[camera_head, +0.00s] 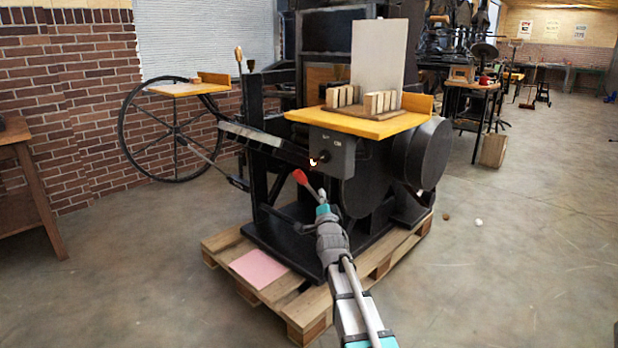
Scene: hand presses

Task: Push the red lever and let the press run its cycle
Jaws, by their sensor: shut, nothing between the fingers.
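The press (375,190) is a large black machine standing on a wooden pallet (305,318). The red lever (300,177) shows its red end low on the front of the press, below the grey control box (332,152). My gripper (322,195) is shut and empty, just right of and slightly below the red end. It overlaps the lever area in the picture, and I cannot tell whether it touches the lever. The rest of the lever is partly hidden or too small to make out.
A yellow shelf (300,116) with wooden blocks and an upright grey plate juts out above the lever. A pink sheet (258,268) lies on the pallet. A spoked wheel (131,150) stands at left, near a wooden table (22,185). Open floor lies at right.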

